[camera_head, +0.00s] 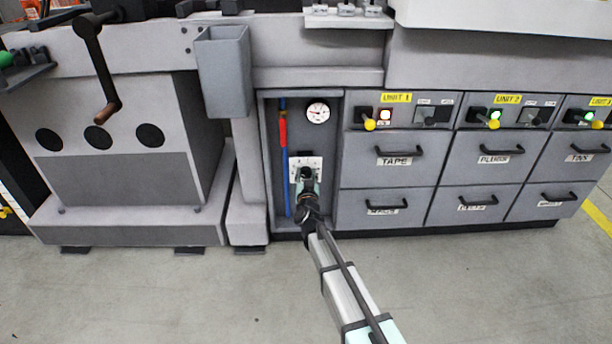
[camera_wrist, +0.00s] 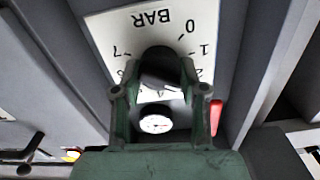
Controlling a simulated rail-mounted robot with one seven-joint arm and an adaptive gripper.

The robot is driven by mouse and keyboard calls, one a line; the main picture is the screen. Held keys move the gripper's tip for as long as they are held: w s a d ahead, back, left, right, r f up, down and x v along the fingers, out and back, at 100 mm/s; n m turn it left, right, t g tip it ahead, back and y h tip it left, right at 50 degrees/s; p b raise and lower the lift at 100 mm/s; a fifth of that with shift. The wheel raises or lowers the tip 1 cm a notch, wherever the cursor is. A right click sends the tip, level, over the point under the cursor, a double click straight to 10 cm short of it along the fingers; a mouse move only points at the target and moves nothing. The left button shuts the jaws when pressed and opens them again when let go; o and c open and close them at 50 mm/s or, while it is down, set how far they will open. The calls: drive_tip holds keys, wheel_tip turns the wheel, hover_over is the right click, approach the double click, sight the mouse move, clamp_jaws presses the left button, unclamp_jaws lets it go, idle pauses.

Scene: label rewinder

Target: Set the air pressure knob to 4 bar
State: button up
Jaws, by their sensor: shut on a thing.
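The air pressure knob (camera_wrist: 160,66) is black and round, on a white plate (camera_wrist: 106,32) marked BAR with numbers around it. In the wrist view 0, 1 and 7 are readable; the lower numbers are partly hidden by my gripper (camera_wrist: 160,92). My gripper's two green fingers are shut on the knob, one on each side. In the head view my gripper (camera_head: 306,178) reaches into the recessed cabinet at the plate and covers the knob. A round white pressure gauge (camera_head: 318,113) is above the plate; it also shows in the wrist view (camera_wrist: 156,124), too small to read.
The recess walls (camera_head: 262,150) stand close on both sides. A blue pipe (camera_head: 284,180) with a red part (camera_head: 283,132) runs upright at the left. Drawers (camera_head: 388,176) with black handles are at the right. Floor in front is clear.

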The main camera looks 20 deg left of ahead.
drive_tip(key=m, duration=0.3)
drive_tip(key=m+b, duration=0.1)
drive_tip(key=m, duration=0.3)
drive_tip(key=shift+w+f, duration=0.1)
drive_tip(key=m+b, duration=0.1)
drive_tip(key=m, duration=0.2)
drive_tip(key=shift+d, duration=0.1)
drive_tip(key=shift+m+b, duration=0.5)
drive_tip(key=shift+m, duration=0.9)
drive_tip(key=o, duration=1.1)
drive_tip(key=shift+o, duration=0.2)
